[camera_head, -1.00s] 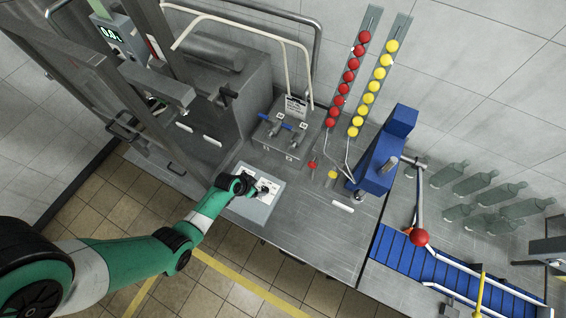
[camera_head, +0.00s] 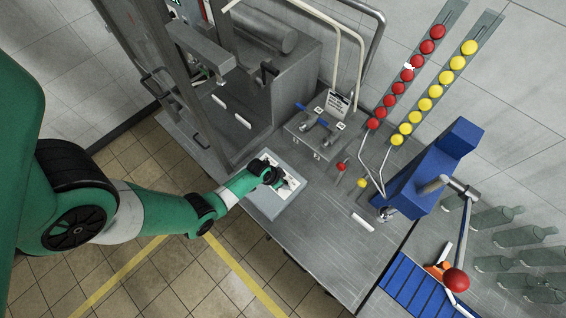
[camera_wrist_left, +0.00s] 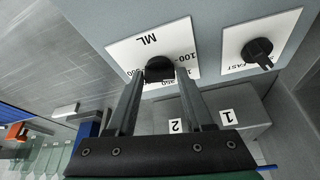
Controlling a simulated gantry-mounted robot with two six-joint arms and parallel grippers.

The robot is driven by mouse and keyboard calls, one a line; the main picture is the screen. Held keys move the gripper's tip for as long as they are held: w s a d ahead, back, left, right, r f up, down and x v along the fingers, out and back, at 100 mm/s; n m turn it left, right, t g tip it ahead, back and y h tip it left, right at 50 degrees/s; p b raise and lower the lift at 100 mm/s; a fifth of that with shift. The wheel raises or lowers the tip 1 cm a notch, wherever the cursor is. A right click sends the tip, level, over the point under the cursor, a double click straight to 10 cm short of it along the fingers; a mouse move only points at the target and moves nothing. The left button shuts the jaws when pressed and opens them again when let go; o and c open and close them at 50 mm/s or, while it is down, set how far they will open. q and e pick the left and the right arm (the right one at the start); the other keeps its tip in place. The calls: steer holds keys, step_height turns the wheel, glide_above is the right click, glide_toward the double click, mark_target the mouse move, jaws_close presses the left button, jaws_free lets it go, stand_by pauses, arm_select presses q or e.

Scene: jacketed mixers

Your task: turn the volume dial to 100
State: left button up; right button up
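The volume dial (camera_wrist_left: 158,68) is a black knob on a white plate marked "ML", with "100" printed near it, in the left wrist view. My left gripper (camera_wrist_left: 160,76) has its two fingers apart, with the dial between the fingertips; whether they touch it I cannot tell. The dial's pointer is hidden. In the head view my left gripper (camera_head: 278,180) is over the grey control panel (camera_head: 264,208) and hides much of the dials. A second black dial (camera_wrist_left: 257,52), on a plate marked "FAST", is beside it. My right gripper is not in view.
A metal valve block (camera_head: 313,135) with blue handles stands behind the panel. Racks of red balls (camera_head: 407,75) and yellow balls (camera_head: 433,91) and a blue machine (camera_head: 432,170) are to the right. The bench top (camera_head: 320,235) right of the panel is mostly clear.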

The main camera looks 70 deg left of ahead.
arm_select(q)
jaws_close()
steer(key=shift+d+n, duration=0.1)
steer(key=shift+n, duration=0.5)
steer(key=shift+n+g+y, duration=0.3)
steer(key=shift+n+y, duration=0.2)
steer(key=shift+n, duration=0.5)
steer(key=shift+o, duration=2.4)
jaws_free()
